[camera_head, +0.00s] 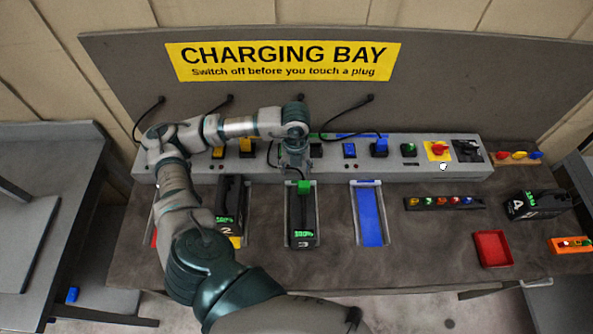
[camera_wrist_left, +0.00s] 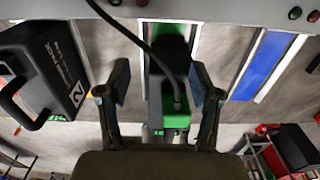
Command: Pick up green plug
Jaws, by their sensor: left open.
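The green plug (camera_head: 304,186) sits at the far end of the black battery marked 3 (camera_head: 302,222), which lies in the middle slot. In the left wrist view the green plug (camera_wrist_left: 176,121) lies below and between the spread fingers, with a dark cable running up from it. My left gripper (camera_head: 296,168) is over the plug's far side and points down. It is open, and its two fingers (camera_wrist_left: 160,82) stand apart with a gap either side of the plug. My right gripper is out of view.
A grey console (camera_head: 345,172) with sockets and switches runs along the back. Battery 2 (camera_head: 228,205) stands left, an empty blue slot (camera_head: 369,215) right. The cable crosses between the fingers.

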